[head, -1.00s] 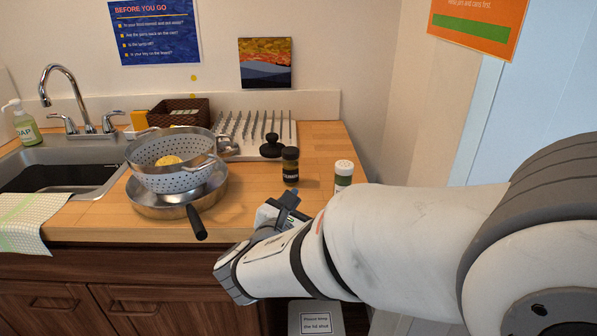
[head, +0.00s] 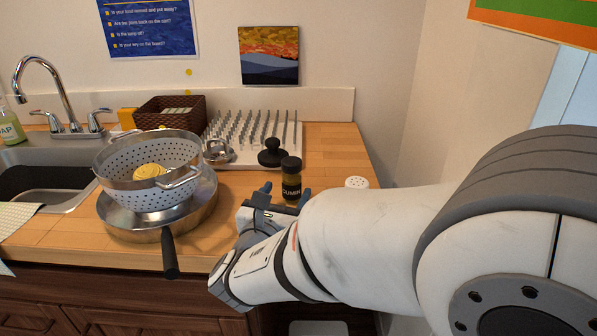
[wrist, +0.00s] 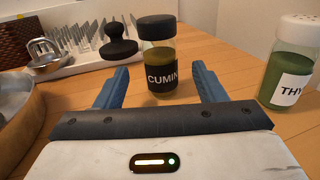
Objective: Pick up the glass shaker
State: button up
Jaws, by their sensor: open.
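A glass shaker labelled CUMIN (head: 291,180), with a black lid and dark olive contents, stands upright on the wooden counter. In the wrist view the cumin shaker (wrist: 159,62) is centred just beyond the fingertips, in line with the gap. A second glass shaker, with a white perforated lid (head: 357,182), stands to its right; my arm hides its body in the head view. The wrist view shows this shaker (wrist: 292,62) with green contents and a partly cut-off label starting "THY". My gripper (head: 284,194) is open and empty, its blue fingers (wrist: 160,76) low over the counter.
A steel colander (head: 118,150) holding something yellow sits in a pan (head: 120,224) left of my gripper. A black knobbed object (head: 271,153) stands close behind the cumin shaker, by a white pegged rack (head: 255,178).

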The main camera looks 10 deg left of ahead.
aim_at(294, 174)
jog(key=w, duration=0.7)
jog(key=shift+d+r, duration=0.15)
jog(key=shift+r, duration=0.15)
jog(key=c, duration=1.1)
notch_tip(294, 174, up, 10)
jog(key=shift+r+p, duration=0.1)
jog(key=shift+p, duration=0.8)
